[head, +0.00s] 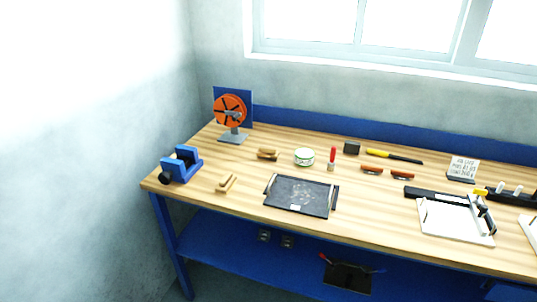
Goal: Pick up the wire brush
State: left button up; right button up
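I cannot tell for sure which item is the wire brush; the small items are too small to tell apart. A wooden-topped block (267,154) that could be a brush lies on the workbench (300,227), left of the white and green tin (304,157). A small pale wooden piece (227,183) lies nearer the bench's front left. A red-handled tool (333,155) stands upright right of the tin. Two brown-red handled pieces (372,170) (402,174) lie farther right. Neither of my grippers shows in the head view.
A dark tray (298,207) lies at the front middle. A blue vise-like fixture (181,164) and an orange wheel on a stand (231,110) occupy the left end. A yellow-handled tool (380,153) and a white board (455,222) lie to the right. A blue shelf (215,250) is below.

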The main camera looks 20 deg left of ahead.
aim_at(263, 152)
jog(key=i+z, duration=0.1)
jog(key=i, duration=0.25)
jog(key=i+j+z, duration=0.2)
jog(key=j, duration=0.15)
jog(key=i+j+z, duration=0.2)
jog(key=j, duration=0.2)
jog(key=i+j+z, duration=0.2)
jog(key=j, duration=0.15)
jog(key=k, duration=0.1)
